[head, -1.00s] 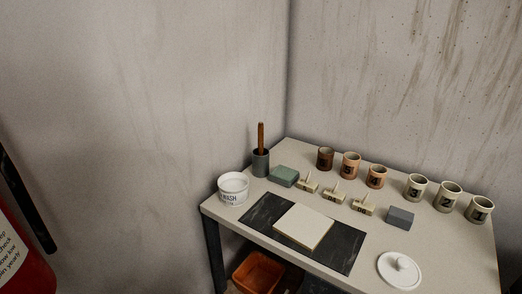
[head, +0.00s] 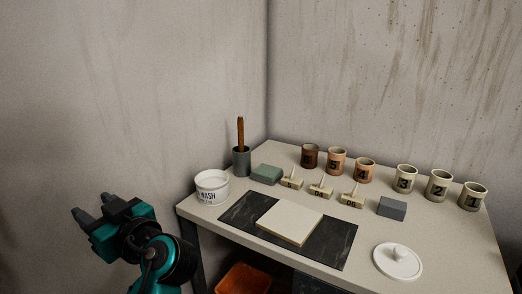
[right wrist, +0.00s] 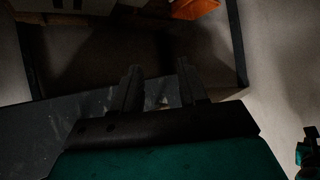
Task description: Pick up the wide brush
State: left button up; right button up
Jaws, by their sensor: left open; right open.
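The brush, whose brown wooden handle (head: 240,131) shows, stands upright in a dark grey cylindrical holder (head: 241,162) at the table's back left corner. Its lower part is hidden inside the holder, so I cannot tell how wide it is. My left gripper (head: 92,216) is open and empty, left of the table and well apart from the brush. My right gripper (right wrist: 158,84) is open in the right wrist view, with nothing visible between its fingers.
On the table (head: 300,270) are a white WASH tub (head: 212,188), green block (head: 266,174), grey block (head: 392,208), pale slab (head: 290,222) on a dark mat (head: 338,245), several stamps, numbered cups and a white lid (head: 398,262). Walls close in behind. An orange bin (head: 243,279) sits below.

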aim_at(240, 120)
jog(key=z, duration=1.35)
jog(key=j+z, duration=0.1)
jog(key=j, duration=1.1)
jog(key=i, duration=0.05)
